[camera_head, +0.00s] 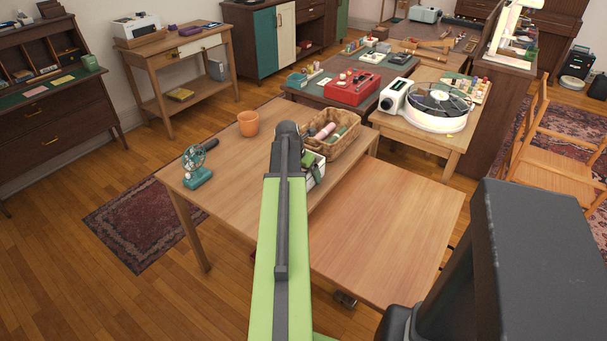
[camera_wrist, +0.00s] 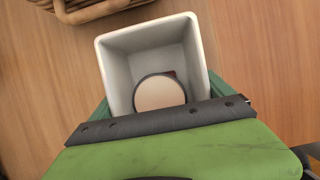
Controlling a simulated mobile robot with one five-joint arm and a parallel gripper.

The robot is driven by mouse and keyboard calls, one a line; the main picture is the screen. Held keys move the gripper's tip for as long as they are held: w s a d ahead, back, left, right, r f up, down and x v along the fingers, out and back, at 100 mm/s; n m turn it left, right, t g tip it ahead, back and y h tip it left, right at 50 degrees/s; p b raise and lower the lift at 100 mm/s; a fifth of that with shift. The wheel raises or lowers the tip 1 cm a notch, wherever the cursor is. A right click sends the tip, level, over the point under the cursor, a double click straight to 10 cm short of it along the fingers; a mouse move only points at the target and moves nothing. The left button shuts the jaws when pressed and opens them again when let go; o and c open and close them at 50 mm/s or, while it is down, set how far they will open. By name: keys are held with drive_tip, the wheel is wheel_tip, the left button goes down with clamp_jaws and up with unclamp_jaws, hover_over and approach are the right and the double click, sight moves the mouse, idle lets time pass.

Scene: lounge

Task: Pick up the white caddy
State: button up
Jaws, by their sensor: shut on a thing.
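The white caddy (camera_wrist: 108,72) is an open-topped square box in the wrist view, with a round, pale, dark-rimmed thing (camera_wrist: 159,93) inside. Green jaw parts of my gripper (camera_wrist: 160,100) show on its left and right sides, and the gripper is shut on it. The dark bar of my gripper hides the caddy's near edge. In the head view the caddy (camera_head: 317,173) shows only partly, behind my green arm, over the wooden table (camera_head: 235,165). Whether its base touches the tabletop is hidden.
A wicker basket (camera_head: 347,144) with rolled things stands just beyond the caddy; its edge (camera_wrist: 92,12) shows in the wrist view. An orange pot (camera_head: 248,123) and a small teal fan (camera_head: 197,168) stand to the left. A bare, lower wooden surface (camera_head: 385,230) lies to the right.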

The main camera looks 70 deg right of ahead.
drive_tip(key=shift+r+p, duration=2.1)
drive_tip(key=shift+r, duration=0.1)
drive_tip(key=s+a+r+p, duration=0.3)
drive_tip(key=s+r+p, duration=0.3)
drive_tip(key=s, duration=0.5)
drive_tip(key=shift+s+r+p, duration=0.15)
drive_tip(key=shift+r+p, duration=0.1)
drive_tip(key=shift+p, duration=0.05)
